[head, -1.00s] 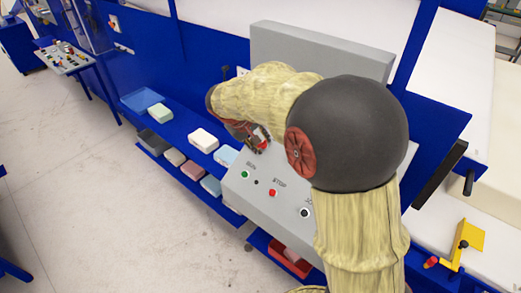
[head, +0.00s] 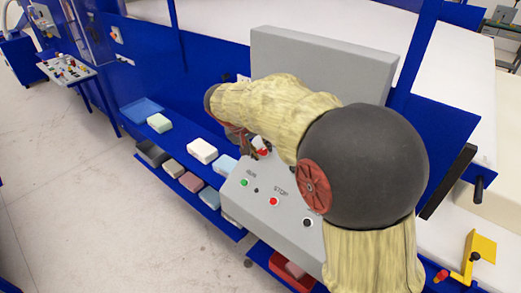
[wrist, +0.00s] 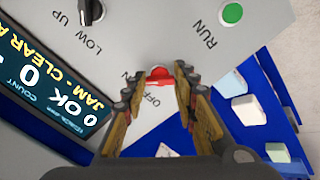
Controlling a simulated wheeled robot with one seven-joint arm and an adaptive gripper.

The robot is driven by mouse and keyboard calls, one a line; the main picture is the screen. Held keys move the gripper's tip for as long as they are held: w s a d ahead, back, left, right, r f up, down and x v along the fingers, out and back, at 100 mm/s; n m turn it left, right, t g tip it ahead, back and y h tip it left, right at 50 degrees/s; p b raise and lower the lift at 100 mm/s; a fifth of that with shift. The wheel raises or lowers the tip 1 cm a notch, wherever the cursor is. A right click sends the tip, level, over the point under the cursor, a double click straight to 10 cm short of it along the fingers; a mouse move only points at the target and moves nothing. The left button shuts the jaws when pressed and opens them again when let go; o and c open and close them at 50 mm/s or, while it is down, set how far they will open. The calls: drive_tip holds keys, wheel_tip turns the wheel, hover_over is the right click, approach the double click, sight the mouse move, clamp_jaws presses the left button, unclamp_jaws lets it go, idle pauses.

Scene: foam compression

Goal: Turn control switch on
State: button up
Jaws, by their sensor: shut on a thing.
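The control switch (wrist: 160,75) is a red knob on the grey sloped panel (wrist: 190,20), with ON and OFF lettering partly covered by my fingers. My gripper (wrist: 157,88) is shut on the switch in the wrist view, one finger on each side. Which way the knob points is hard to tell. In the head view, my gripper (head: 258,148) is at the panel's upper left, small and partly hidden by my forearm, with a bit of red by its fingers.
The panel has a green RUN button (head: 244,182), a red STOP button (head: 273,201) and a black knob (wrist: 90,10). A display (wrist: 48,85) reads JAM. Blue shelves (head: 185,137) with foam blocks stand to the left. A grey box (head: 325,65) rises behind.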

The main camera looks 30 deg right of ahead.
drive_tip(key=o, duration=1.2)
drive_tip(key=shift+c, duration=0.2)
drive_tip(key=v, duration=1.2)
